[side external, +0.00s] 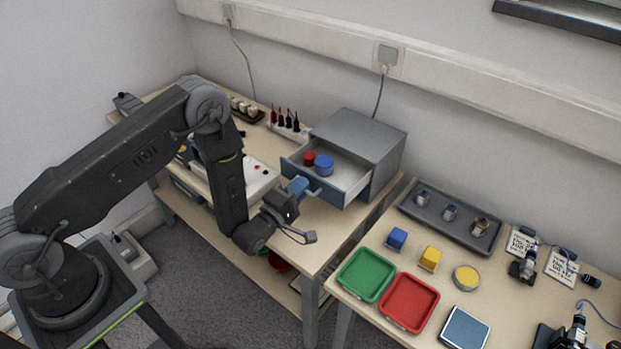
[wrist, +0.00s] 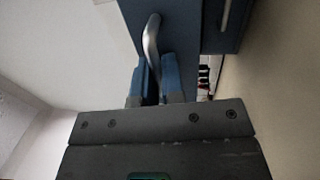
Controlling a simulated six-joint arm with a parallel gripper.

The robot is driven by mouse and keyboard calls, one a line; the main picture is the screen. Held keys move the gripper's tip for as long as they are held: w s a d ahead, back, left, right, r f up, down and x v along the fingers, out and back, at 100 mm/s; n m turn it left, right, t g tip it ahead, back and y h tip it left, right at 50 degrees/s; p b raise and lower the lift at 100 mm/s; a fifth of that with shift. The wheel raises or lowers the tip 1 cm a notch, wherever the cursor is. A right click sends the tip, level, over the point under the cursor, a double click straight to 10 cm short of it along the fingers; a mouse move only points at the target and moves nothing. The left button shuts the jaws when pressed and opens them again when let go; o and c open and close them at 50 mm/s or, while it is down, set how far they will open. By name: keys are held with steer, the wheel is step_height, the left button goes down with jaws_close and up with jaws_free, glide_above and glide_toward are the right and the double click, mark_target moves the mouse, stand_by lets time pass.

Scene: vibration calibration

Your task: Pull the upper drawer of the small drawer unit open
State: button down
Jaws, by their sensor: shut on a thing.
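The small grey drawer unit (side external: 362,134) stands at the back of the left table in the side external view. Its upper drawer (side external: 344,190) is pulled well out, with a red round thing (side external: 309,158) and a blue round thing (side external: 324,165) inside. My gripper (side external: 299,186) is at the drawer's blue front. In the wrist view my gripper (wrist: 159,82) has its two blue fingers shut on the curved metal handle (wrist: 151,40) of the blue drawer front (wrist: 185,22). The lower drawer front is mostly hidden in the side external view.
Dark-tipped tools in a rack (side external: 287,124) stand left of the unit. On the right table are a grey tray (side external: 425,222) with metal parts, a green tray (side external: 344,285), a red tray (side external: 384,310), and blue and yellow blocks. A gap separates the two tables.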

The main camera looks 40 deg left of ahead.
steer(key=c, duration=1.5)
jaws_free()
steer(key=shift+c, duration=0.2)
steer(key=shift+s, duration=0.15)
steer(key=s+r, duration=0.4)
steer(key=r, duration=0.2)
steer(key=shift+s, duration=0.35)
